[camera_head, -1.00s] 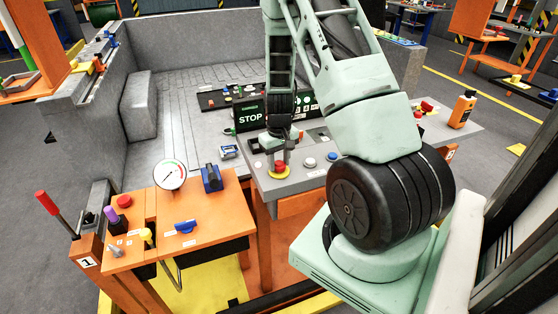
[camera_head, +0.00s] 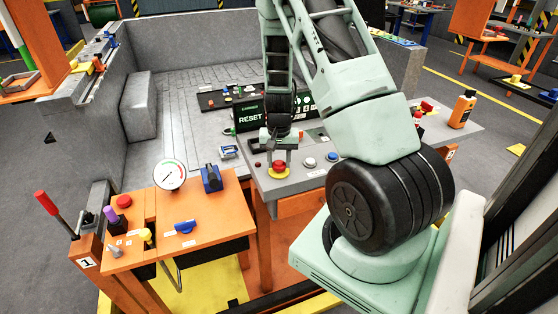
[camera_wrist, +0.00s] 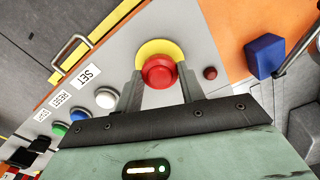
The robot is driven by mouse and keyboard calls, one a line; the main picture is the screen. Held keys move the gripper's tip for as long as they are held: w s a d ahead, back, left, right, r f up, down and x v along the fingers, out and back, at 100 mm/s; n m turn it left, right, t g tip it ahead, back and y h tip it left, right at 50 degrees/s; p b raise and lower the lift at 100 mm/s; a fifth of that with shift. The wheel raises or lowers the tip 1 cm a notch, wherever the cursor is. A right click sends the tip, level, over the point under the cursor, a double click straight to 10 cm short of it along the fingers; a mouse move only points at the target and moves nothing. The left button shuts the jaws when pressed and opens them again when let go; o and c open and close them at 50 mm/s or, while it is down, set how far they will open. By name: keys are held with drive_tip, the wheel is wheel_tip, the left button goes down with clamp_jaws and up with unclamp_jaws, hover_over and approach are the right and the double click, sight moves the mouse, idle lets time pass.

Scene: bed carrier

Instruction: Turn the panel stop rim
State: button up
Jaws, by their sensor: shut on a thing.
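The panel stop is a round red button (camera_head: 279,165) in a yellow collar on the grey panel. In the wrist view its red cap (camera_wrist: 158,70) sits in front of the yellow collar (camera_wrist: 158,47). My gripper (camera_head: 279,155) is directly over it, pointing down. In the wrist view my gripper's two fingers (camera_wrist: 161,82) stand on either side of the red cap and are shut on its rim. The finger contact is partly hidden. The display (camera_head: 250,117) behind reads RESET.
A white button (camera_wrist: 107,98), a blue button (camera_wrist: 77,115) and a green button (camera_wrist: 58,128) stand in a row beside the stop. A small red button (camera_wrist: 210,73) lies on its other side. An orange desk (camera_head: 215,222) with a gauge (camera_head: 170,175) stands left of the panel.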

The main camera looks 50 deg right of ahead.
drive_tip(key=shift+m, duration=0.7)
drive_tip(key=o, duration=1)
wheel_tip(320, 180, up, 17)
drive_tip(key=shift+r+b, duration=0.15)
drive_tip(key=shift+b, duration=0.2)
